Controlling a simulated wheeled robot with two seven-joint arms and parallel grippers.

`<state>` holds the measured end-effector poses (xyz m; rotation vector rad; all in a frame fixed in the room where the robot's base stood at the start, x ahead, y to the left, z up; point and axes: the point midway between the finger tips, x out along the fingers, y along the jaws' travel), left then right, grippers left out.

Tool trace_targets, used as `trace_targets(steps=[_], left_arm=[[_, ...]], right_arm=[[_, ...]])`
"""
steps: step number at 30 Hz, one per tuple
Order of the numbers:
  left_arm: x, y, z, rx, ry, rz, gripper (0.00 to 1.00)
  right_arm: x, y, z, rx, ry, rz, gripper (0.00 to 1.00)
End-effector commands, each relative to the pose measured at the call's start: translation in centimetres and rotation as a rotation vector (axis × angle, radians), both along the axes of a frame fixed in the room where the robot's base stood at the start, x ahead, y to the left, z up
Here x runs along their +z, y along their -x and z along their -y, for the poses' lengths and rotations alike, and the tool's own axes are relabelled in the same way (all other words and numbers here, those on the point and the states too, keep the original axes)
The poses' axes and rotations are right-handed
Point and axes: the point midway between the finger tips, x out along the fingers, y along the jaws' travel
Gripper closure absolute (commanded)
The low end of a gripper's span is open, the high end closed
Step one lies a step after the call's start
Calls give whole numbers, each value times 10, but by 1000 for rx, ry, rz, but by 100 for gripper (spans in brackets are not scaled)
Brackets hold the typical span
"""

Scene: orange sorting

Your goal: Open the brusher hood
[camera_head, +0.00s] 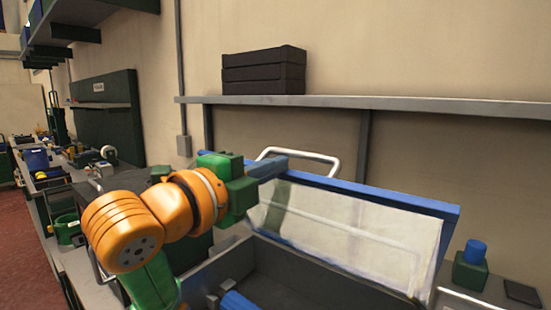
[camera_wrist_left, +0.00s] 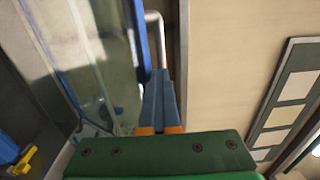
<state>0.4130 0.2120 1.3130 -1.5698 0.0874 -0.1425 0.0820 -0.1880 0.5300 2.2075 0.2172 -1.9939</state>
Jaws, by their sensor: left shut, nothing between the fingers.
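The brusher hood (camera_head: 345,225) is a clear panel in a blue frame. It stands raised and tilted back toward the wall, above the open grey brusher box (camera_head: 220,262). Its white bar handle (camera_head: 320,156) sticks up behind the top edge. My left gripper (camera_head: 280,165) is shut and empty at the hood's upper left edge, near the handle. In the left wrist view, the blue-grey fingers (camera_wrist_left: 160,82) lie together beside the hood's blue frame (camera_wrist_left: 136,45), with the handle (camera_wrist_left: 156,24) just beyond the tips. I cannot tell whether they touch. My right gripper is not in view.
A blue roller-like part (camera_head: 238,301) shows inside the box. A grey wall shelf (camera_head: 400,103) holds black trays (camera_head: 263,72) above the hood. A cluttered bench runs along the left.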

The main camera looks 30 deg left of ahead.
Motion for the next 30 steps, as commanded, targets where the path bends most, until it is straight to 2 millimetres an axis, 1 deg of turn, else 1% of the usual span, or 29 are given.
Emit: trace_targets(steps=[3,11,14,17,19,21,24,27,30], left_arm=[[-2,-4,1,-3,-1,-9,100],[-4,-5,2,-3,-2,-14,100],[4,-12,3,-3,-2,-18,100],[22,-32,5,-3,-2,-26,100],[37,-49,7,-2,-7,-57,100],[44,-64,9,-2,-14,-98,100],[49,-82,12,-4,-19,-158,100],[50,-97,15,-4,-25,-205,100],[48,-106,16,-4,-30,-236,100]], right_arm=[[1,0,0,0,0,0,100],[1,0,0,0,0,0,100],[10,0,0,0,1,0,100],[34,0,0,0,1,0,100],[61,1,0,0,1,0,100],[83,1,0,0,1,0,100],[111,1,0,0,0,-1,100],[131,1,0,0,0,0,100],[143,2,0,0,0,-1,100]])
